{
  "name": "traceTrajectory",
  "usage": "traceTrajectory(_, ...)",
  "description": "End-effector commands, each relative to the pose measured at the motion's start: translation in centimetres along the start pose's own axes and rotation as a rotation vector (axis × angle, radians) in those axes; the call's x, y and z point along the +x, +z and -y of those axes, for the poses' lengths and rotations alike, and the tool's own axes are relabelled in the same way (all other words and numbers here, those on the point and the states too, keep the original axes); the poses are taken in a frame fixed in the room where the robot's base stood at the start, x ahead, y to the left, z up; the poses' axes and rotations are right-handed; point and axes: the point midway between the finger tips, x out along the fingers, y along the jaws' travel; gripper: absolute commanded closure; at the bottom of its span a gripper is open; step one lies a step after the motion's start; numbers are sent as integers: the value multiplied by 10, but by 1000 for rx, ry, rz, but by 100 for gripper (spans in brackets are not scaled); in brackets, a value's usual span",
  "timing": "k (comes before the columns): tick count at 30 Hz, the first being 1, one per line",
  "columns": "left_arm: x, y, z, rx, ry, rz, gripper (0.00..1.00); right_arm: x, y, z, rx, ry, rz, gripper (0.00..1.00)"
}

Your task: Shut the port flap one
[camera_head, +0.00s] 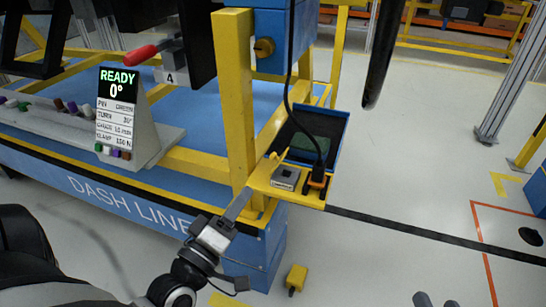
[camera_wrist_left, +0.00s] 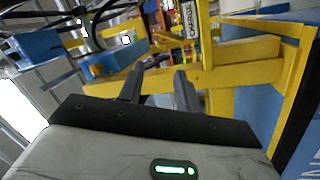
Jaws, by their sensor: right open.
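The port flap is not clearly distinguishable at this size. A yellow shelf (camera_head: 262,184) on the frame post carries a small grey square port (camera_head: 285,178) and a black and orange plug (camera_head: 317,181) with a black cable. My left gripper (camera_head: 243,198) is at the shelf's left front edge, close to the post; contact cannot be told. In the left wrist view its two fingers (camera_wrist_left: 159,90) stand apart with nothing visible between them.
A blue open tray (camera_head: 338,135) with a dark panel stands behind the shelf. The yellow post (camera_head: 237,100) rises left of it. The black cable (camera_head: 289,90) hangs down to the plug. A READY display (camera_head: 117,115) stands on the blue bench.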

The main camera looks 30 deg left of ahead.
Motion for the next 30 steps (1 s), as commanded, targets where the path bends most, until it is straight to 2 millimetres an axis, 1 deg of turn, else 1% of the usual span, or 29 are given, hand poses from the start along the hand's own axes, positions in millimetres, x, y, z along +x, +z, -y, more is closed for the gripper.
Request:
traceTrajectory(1,12,0,0,0,5,-6,66,0,1,0,5,-3,-5,58)
traceTrajectory(9,71,0,0,-1,4,-6,66,1,-1,2,34,-22,-27,58)
traceTrajectory(15,108,0,0,0,3,-4,66,2,-1,3,55,-34,-37,58)
traceTrajectory(18,120,0,1,1,2,-2,66,2,0,3,64,-39,-40,58)
traceTrajectory(21,128,0,0,1,1,-2,66,2,-2,4,72,-44,-46,58)
traceTrajectory(24,131,0,1,1,-1,1,66,2,-4,5,75,-47,-51,58)
traceTrajectory(30,132,0,0,1,-1,1,66,1,-6,6,75,-49,-57,58)
